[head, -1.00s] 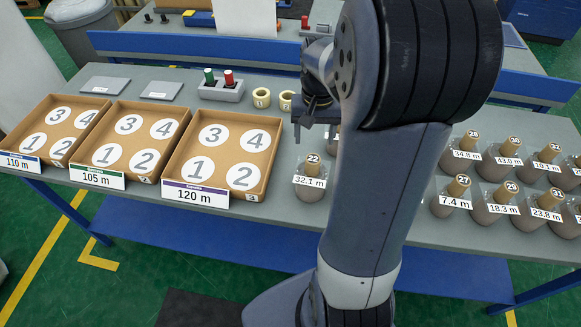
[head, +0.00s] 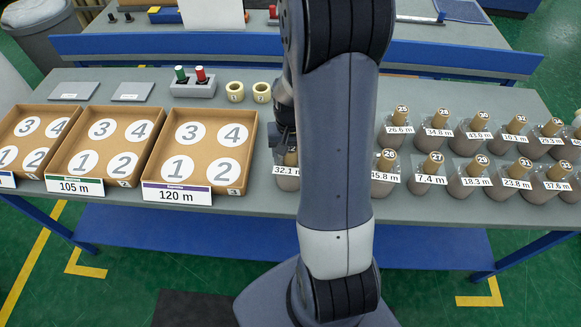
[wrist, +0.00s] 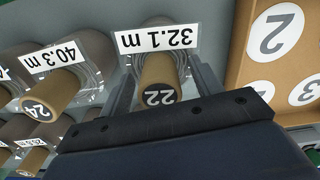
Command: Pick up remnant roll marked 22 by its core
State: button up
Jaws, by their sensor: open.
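Roll 22 is a wrapped grey-brown roll with a tan core (wrist: 157,78) marked 22 and a white 32.1 m label (wrist: 157,39); in the wrist view it is upside down. In the head view, the roll (head: 287,181) stands on the table right of the 120 m tray, its core hidden by my gripper and arm. My gripper (head: 284,143) is down at its top. In the wrist view, the open fingers of my gripper (wrist: 165,88) lie on either side of the core, with gaps visible; I see no contact.
Roll 24 (wrist: 45,98), labelled 40.3 m, stands close beside roll 22 in the wrist view. Several more wrapped rolls (head: 466,180) fill the table's right side. The 120 m tray (head: 240,150) is close on the left, empty, with numbered circles. Two small tape rolls (head: 235,92) lie behind.

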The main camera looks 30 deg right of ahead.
grip_shut()
dwell(0.7)
